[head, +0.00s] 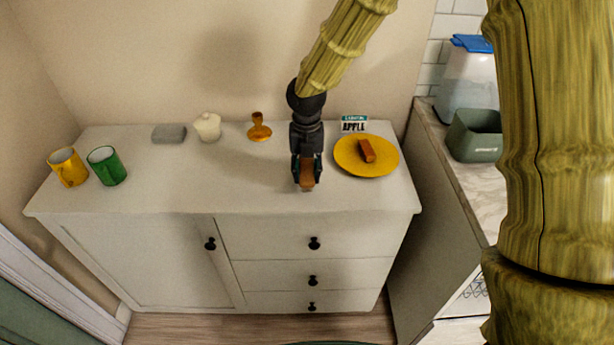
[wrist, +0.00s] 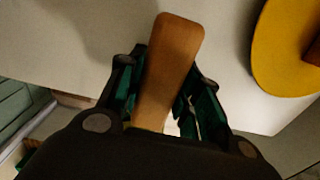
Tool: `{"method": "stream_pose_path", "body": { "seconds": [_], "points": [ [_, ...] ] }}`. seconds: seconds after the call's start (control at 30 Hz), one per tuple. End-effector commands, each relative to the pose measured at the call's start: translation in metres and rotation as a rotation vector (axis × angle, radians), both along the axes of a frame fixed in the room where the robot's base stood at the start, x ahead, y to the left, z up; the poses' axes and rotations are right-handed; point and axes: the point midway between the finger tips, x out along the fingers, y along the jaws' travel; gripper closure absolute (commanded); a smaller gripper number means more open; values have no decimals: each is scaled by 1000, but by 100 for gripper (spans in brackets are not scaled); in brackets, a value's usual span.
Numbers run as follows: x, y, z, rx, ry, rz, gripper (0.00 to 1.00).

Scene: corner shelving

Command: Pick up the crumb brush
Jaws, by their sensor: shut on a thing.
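My gripper (head: 306,170) is over the front part of the white dresser top. Its fingers are shut on a brown, wooden-looking piece, which I take to be the crumb brush (head: 307,179). In the wrist view the crumb brush (wrist: 172,62) is a long, round-cornered brown shape between the two green-and-black fingers (wrist: 157,100), tilted slightly to the right. Its lower end is partly hidden by the gripper body. I cannot tell whether it touches the dresser top.
A yellow plate (head: 345,160) with a brown block (head: 367,150) on it is close on the right. Behind stand an apple-labelled box (head: 354,124), an orange stand (head: 259,131), a cream pot (head: 208,127) and a grey block (head: 169,133). Yellow (head: 68,168) and green mugs (head: 107,166) are left.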

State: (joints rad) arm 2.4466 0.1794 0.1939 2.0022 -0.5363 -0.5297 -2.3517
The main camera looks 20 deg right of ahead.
Motion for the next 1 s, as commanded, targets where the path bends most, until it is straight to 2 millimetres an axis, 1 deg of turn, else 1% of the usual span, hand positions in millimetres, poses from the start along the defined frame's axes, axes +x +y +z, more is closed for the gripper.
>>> {"method": "stream_pose_path", "body": {
  "seconds": [0.03,0.07,0.13,0.27,0.5,0.6,0.7,0.8,1.0],
  "points": [
    [1,0,8,2,-3,-1,95],
    [0,0,12,2,-3,-1,95],
    [-15,9,10,0,1,2,95],
    [-39,23,12,-1,-1,4,95],
    [-88,52,18,-1,0,3,95],
    [-104,62,20,-1,0,3,95],
    [-118,70,21,0,0,3,95],
    [-127,76,23,0,0,2,95],
    [-136,82,24,0,0,0,95]
  ]
}}
